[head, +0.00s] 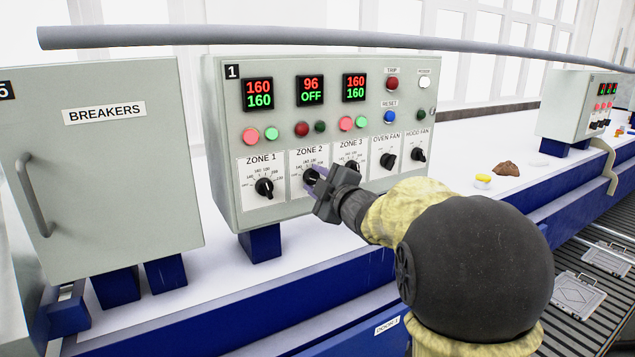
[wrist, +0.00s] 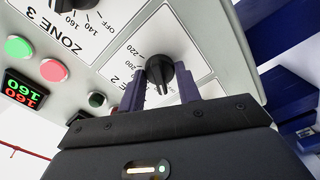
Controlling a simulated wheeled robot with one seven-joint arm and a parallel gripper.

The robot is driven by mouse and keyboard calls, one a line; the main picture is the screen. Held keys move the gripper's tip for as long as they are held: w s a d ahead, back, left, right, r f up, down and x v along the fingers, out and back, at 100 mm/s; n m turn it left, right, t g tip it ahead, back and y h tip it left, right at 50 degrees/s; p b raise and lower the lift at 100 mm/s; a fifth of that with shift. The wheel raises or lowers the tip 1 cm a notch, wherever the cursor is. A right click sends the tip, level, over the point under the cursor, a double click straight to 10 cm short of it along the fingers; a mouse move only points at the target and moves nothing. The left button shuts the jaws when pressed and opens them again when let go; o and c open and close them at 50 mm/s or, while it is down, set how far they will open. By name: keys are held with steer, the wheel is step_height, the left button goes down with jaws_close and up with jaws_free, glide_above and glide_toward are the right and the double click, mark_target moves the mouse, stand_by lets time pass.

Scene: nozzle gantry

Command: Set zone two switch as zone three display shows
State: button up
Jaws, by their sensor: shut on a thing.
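The zone 2 switch (head: 311,175) is a black rotary knob on the grey control box; in the wrist view the knob (wrist: 160,72) sits between the two purple fingers. My gripper (head: 317,182) is shut on it. The knob's pointer is partly hidden, so I cannot tell its exact setting. The zone 2 display (head: 310,91) reads 96 in red over OFF in green. The zone 3 display (head: 354,87) reads 160 in red over 160 in green; this display (wrist: 25,90) also shows, turned over, in the wrist view.
The zone 1 knob (head: 264,187) is left of my gripper. The zone 3 knob is partly hidden behind it. The oven fan (head: 388,160) and hood fan (head: 418,155) knobs are to the right. A breakers cabinet (head: 110,190) stands left, and a grey pipe (head: 240,36) runs above.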

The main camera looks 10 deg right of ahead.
steer(key=shift+f+m+p, duration=0.1)
steer(key=shift+m+p, duration=0.8)
steer(key=shift+m, duration=3.8)
steer(key=o, duration=1)
steer(key=shift+c, duration=0.2)
steer(key=shift+s+d, duration=0.1)
steer(key=shift+s, duration=0.05)
steer(key=b+v, duration=0.5)
steer(key=v, duration=1.2)
